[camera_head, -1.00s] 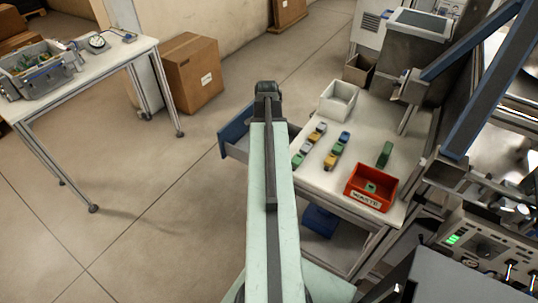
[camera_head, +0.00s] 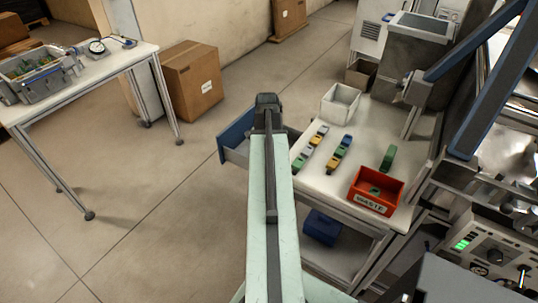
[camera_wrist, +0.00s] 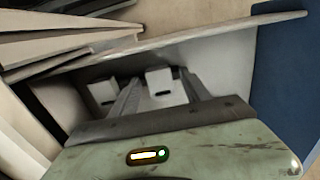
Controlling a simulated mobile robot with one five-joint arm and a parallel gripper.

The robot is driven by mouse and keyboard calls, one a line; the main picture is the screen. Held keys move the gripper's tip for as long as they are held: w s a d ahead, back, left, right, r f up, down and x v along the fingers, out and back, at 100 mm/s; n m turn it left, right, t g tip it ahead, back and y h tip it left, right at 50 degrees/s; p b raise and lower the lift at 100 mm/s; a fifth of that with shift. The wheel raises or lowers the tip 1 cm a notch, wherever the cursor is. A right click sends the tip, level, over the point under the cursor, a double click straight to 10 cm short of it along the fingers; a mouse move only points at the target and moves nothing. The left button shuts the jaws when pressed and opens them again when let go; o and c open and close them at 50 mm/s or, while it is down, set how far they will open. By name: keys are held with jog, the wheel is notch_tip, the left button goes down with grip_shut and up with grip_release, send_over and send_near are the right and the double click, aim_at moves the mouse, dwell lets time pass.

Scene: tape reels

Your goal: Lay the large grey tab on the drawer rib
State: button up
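The open drawer (camera_head: 238,152) with a blue front sticks out from the left side of the workbench; my arm covers part of it. My gripper (camera_wrist: 160,82) reaches down into the drawer in the wrist view, its two dark fingers spread apart. A pale grey block (camera_wrist: 161,91) with a dark slot shows between the fingertips, with a gap on its left side. A similar pale block (camera_wrist: 102,92) lies left of the left finger. I cannot tell whether either is the large grey tab or part of the drawer. The rib is not clearly seen.
The drawer's pale wall edge (camera_wrist: 225,32) and blue front (camera_wrist: 285,85) are close to my gripper. On the workbench are two rows of coloured tabs (camera_head: 340,152), a green piece (camera_head: 388,158), a red waste bin (camera_head: 377,191) and a white box (camera_head: 340,103).

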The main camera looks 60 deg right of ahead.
notch_tip(320, 180, up, 12)
jog(key=p, duration=1.2)
jog(key=shift+r, duration=0.15)
jog(key=w+a+n, duration=0.4)
jog(key=w+a, duration=0.4)
jog(key=a, duration=0.2)
jog(key=w+a+n, duration=0.4)
jog(key=w+a, duration=0.4)
jog(key=a, duration=0.3)
jog(key=w+a+n, duration=0.2)
jog(key=a+n, duration=0.3)
jog(key=a, duration=0.9)
jog(key=w+a+n, duration=0.2)
jog(key=a+n, duration=0.3)
jog(key=a, duration=0.9)
jog(key=shift+w, duration=0.1)
jog(key=shift+d, duration=0.1)
jog(key=shift+c, duration=0.3)
